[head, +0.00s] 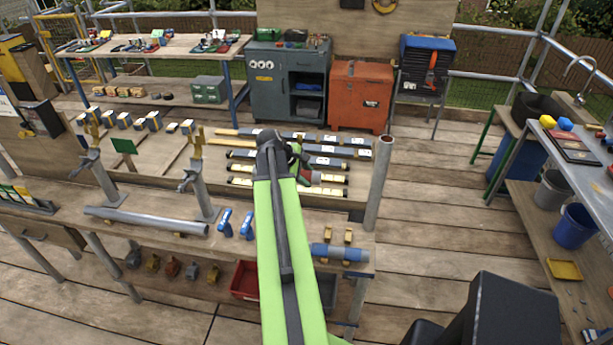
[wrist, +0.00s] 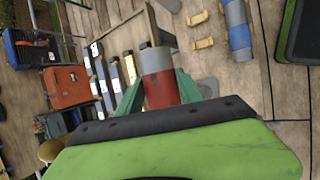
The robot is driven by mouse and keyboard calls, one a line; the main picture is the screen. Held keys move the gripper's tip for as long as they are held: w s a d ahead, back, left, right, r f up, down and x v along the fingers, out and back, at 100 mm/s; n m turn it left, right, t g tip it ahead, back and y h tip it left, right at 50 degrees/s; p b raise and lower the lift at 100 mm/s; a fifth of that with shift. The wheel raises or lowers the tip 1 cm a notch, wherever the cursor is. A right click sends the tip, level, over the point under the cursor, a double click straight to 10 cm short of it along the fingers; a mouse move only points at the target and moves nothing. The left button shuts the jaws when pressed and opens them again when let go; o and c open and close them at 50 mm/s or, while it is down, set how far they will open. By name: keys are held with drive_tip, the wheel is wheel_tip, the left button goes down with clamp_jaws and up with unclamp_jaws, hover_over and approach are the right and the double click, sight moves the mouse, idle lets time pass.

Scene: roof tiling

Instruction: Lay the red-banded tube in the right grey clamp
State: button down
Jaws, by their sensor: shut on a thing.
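The red-banded tube (wrist: 162,90) is held between the two green fingers of my gripper (wrist: 158,95) in the wrist view. Its grey end (wrist: 155,60) points away from the wrist. In the head view my gripper (head: 302,164) is over the low bench, with a red part of the tube (head: 309,178) showing; my arm hides some of it. The right grey clamp (head: 203,195) stands upright on the bench, to the left of my gripper and apart from it. The left grey clamp (head: 103,177) stands further left. Neither clamp is recognisable in the wrist view.
A long grey tube (head: 145,220) lies along the bench front. Two blue pieces (head: 235,223) stand right of it. A blue-grey tube (head: 338,252) lies near yellow holders. Several dark bars with pale labels lie behind my gripper. A grey post (head: 380,165) rises at right.

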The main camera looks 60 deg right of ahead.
drive_tip(key=c, duration=0.7)
unclamp_jaws()
drive_tip(key=shift+r, duration=0.1)
drive_tip(key=p+v, duration=1.4)
drive_tip(key=v, duration=0.3)
drive_tip(key=shift+w+r, duration=0.1)
